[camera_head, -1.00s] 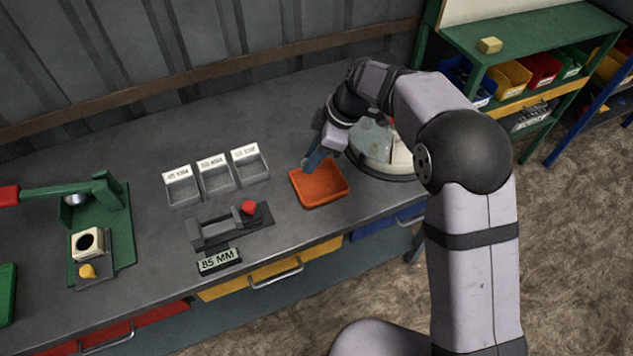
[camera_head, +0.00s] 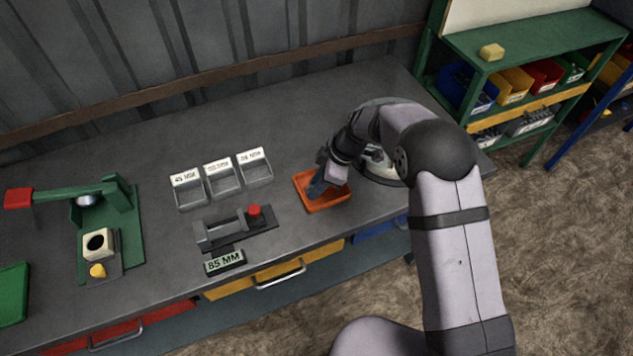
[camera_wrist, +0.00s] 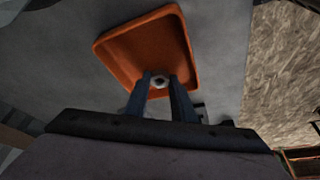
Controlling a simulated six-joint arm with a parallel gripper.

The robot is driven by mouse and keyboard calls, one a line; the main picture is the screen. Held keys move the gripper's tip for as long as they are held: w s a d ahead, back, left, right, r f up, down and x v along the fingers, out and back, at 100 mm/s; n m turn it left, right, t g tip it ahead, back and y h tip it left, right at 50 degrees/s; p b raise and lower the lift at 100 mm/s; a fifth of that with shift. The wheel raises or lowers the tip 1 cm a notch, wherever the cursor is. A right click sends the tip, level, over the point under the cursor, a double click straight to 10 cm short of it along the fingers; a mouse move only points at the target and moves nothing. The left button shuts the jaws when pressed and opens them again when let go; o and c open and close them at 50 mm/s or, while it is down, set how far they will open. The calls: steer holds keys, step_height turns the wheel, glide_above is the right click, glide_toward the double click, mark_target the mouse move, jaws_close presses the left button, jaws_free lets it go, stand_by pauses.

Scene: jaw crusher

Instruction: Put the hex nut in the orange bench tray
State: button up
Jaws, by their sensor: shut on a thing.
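The orange bench tray (camera_head: 331,204) lies on the grey bench, right of the small grey bins. It also shows in the wrist view (camera_wrist: 150,40), its rim and inside floor facing me. My gripper (camera_head: 316,193) is over the tray's left part, its fingers reaching down within the tray's outline. In the wrist view my gripper (camera_wrist: 159,80) is shut on the hex nut (camera_wrist: 159,82), a small grey ring between the fingertips. The nut is hidden in the head view. I cannot tell whether the nut touches the tray floor.
Three labelled grey bins (camera_head: 222,178) and a gauge fixture with a red knob (camera_head: 255,211) stand left of the tray. A green press (camera_head: 118,215) is farther left. A rounded machine (camera_head: 378,165) stands close behind my wrist. Bench behind the bins is clear.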

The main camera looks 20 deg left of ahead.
steer(key=shift+f+b, duration=0.25)
steer(key=shift+b, duration=0.1)
steer(key=o, duration=1.1)
steer(key=shift+r, duration=0.1)
steer(key=shift+c, duration=0.2)
steer(key=shift+r, duration=0.1)
